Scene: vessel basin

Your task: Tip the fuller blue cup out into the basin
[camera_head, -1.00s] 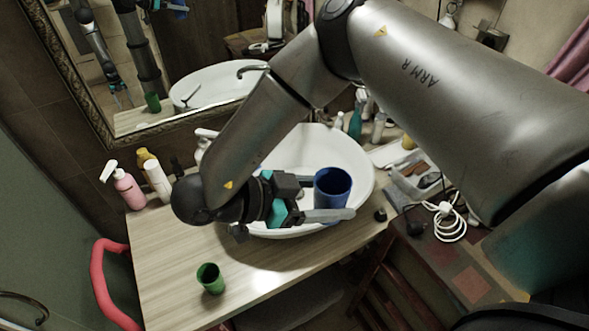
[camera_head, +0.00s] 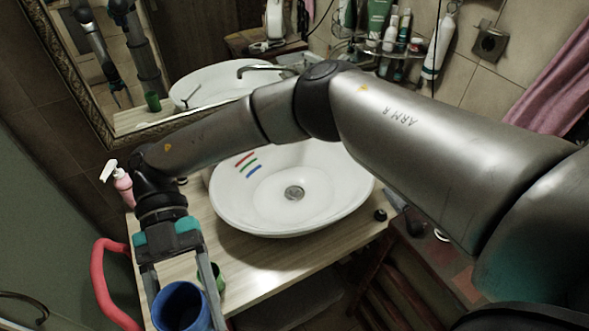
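A blue cup (camera_head: 181,311) is between the fingers of my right gripper (camera_head: 180,285) at the lower left, above the front left of the counter. Its open mouth faces up toward the camera and the inside is dark; I cannot tell what is in it. Only one blue cup is in view. The white basin (camera_head: 345,205) stands to the right of the gripper, with a drain in the middle and red, green and blue stripes on its inner left wall. The basin looks empty. My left gripper is not in view.
A green cup (camera_head: 217,279) stands on the wooden counter (camera_head: 255,270), partly hidden behind a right gripper finger. A pink pump bottle (camera_head: 123,186) is at the counter's left. A red curved rail (camera_head: 102,285) runs along the left edge. My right arm crosses above the basin's back.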

